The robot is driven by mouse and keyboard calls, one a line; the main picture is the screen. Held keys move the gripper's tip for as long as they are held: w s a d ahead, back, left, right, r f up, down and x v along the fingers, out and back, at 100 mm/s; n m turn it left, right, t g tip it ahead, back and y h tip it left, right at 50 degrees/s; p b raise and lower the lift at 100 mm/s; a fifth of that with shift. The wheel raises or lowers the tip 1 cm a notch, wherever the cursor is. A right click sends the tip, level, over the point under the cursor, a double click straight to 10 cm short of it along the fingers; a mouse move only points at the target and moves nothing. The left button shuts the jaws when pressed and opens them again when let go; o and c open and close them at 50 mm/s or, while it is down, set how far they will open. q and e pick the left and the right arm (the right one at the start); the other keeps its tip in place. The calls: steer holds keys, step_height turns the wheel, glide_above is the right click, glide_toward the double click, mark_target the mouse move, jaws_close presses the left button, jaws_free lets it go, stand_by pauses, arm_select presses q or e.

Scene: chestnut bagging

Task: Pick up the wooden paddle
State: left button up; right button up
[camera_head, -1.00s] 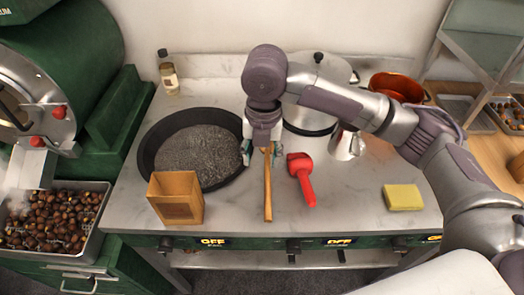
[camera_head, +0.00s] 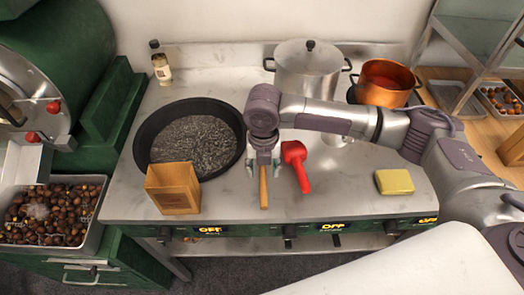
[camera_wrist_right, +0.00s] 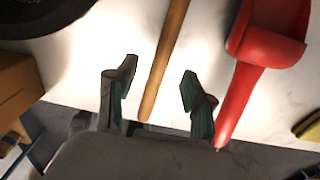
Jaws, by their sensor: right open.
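The wooden paddle (camera_head: 263,187) lies on the light countertop, its handle pointing toward the front edge. Its far end is hidden under my right arm in the head view. My right gripper (camera_head: 263,170) is open above the paddle. In the right wrist view, the paddle's handle (camera_wrist_right: 165,65) runs between the two spread fingers of the right gripper (camera_wrist_right: 158,92), with a gap on each side. My left gripper is not in view.
A red scoop (camera_head: 298,165) lies close to the right of the paddle. A yellow sponge (camera_head: 394,182), a steel pot (camera_head: 305,72) and a copper pot (camera_head: 385,90) stand right and behind.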

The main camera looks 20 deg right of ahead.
step_height(320, 180, down, 2)
steer(key=shift+c, duration=0.2)
jaws_close()
steer(key=shift+r, duration=0.15)
